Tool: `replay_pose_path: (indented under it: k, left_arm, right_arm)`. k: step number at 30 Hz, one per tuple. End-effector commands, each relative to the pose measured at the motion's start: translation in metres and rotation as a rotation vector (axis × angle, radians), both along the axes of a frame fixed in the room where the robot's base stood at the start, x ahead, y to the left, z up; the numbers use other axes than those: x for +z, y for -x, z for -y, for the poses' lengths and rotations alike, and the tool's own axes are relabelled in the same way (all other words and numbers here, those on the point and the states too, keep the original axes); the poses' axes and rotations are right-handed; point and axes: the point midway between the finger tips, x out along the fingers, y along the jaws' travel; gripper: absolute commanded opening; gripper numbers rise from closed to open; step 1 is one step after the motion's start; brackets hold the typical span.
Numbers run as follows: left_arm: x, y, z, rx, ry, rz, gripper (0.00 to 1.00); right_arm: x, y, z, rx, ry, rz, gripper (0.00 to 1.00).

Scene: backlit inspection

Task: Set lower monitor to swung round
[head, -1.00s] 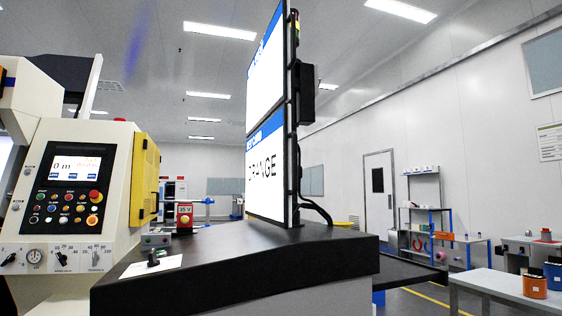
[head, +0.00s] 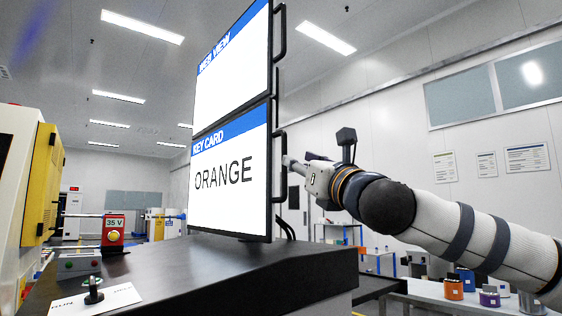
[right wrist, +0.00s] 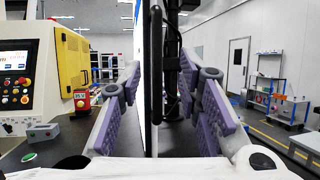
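The lower monitor (head: 228,205) has a blue "KEY CARD" band and the word ORANGE on a white screen, seen at an angle. A black bar handle (head: 284,185) runs along its right edge. My right gripper (head: 289,161) reaches this handle from the right; its fingertips are small and partly hidden in the head view. In the right wrist view the purple-padded fingers are spread, one on each side of the upright black handle (right wrist: 154,65). The handle stands between them with gaps on both sides. My left gripper is not in view.
The upper monitor (head: 232,75) sits directly above, with its own edge handle (head: 282,32). The dark console top (head: 190,268) carries a knob (head: 93,292) and a red-and-yellow 35 V unit (head: 113,230). A yellow-sided machine (head: 42,185) stands at left. A bench with coloured containers (head: 453,287) is at right.

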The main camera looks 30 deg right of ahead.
Motion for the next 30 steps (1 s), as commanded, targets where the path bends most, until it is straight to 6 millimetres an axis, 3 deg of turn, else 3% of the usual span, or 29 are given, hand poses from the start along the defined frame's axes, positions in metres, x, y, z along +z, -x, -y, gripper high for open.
replay_pose_path:
  k: [3,9,20,24,30]
  left_arm:
    - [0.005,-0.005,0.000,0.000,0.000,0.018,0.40]
    - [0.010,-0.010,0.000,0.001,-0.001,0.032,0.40]
    - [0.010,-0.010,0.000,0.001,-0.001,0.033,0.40]
    - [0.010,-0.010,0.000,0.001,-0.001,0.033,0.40]
    - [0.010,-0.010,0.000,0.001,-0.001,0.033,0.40]
  right_arm:
    - [0.015,-0.027,0.002,-0.002,0.004,0.002,0.32]
    - [0.027,-0.059,0.006,0.000,0.005,0.000,0.32]
    - [0.028,-0.068,0.006,0.001,0.006,-0.002,0.32]
    - [0.028,-0.067,0.006,0.001,0.006,-0.002,0.00]
    - [0.028,-0.067,0.006,0.001,0.006,-0.002,0.00]
